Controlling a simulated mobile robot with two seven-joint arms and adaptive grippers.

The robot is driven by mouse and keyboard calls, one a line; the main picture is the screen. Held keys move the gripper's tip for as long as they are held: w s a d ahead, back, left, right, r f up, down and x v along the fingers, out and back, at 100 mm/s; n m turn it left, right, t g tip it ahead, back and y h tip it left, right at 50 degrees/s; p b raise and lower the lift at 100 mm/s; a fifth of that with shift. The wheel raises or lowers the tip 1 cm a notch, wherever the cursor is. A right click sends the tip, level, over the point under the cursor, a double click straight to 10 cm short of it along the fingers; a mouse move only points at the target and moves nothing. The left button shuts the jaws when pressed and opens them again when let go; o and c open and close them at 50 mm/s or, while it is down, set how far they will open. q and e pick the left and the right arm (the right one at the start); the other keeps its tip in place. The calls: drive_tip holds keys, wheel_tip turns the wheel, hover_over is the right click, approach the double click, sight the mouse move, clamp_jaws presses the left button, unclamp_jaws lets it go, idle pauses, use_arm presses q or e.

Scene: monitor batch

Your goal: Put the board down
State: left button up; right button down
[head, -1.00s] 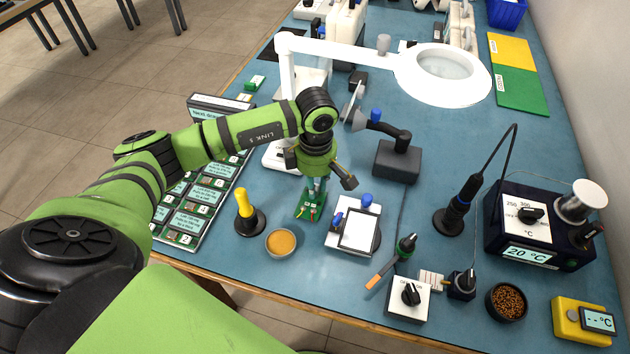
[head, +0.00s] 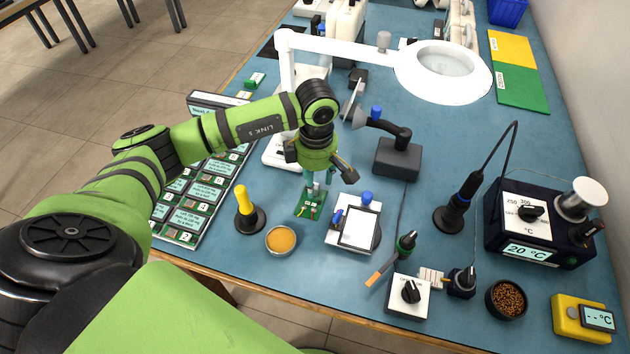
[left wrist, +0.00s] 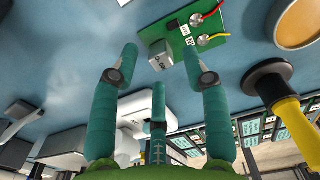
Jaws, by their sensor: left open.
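The small green circuit board (head: 310,204) with red and yellow leads lies on the blue bench, between the yellow-handled tool and the white device with a screen. My left gripper (head: 318,181) is above the board with its teal fingers apart and nothing between them. In the left wrist view, the board (left wrist: 229,22) lies beyond the open fingers (left wrist: 160,62), with a grey metal block at its edge. The fingers look clear of the board. My right gripper is not in view.
A yellow-handled tool (head: 246,208) and a bowl of orange paste (head: 281,240) stand left of the board. The white screen device (head: 358,228) is close on its right. A magnifier lamp (head: 445,72) and a rack of labelled boards (head: 190,216) are nearby.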

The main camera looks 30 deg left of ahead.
sight(316, 186)
use_arm(q)
wheel_tip(316, 186, up, 11)
drive_tip(key=b, duration=0.1)
drive_tip(key=shift+f+b, duration=0.2)
drive_tip(key=shift+b, duration=0.1)
drive_tip(key=shift+d, duration=0.1)
idle(0.3)
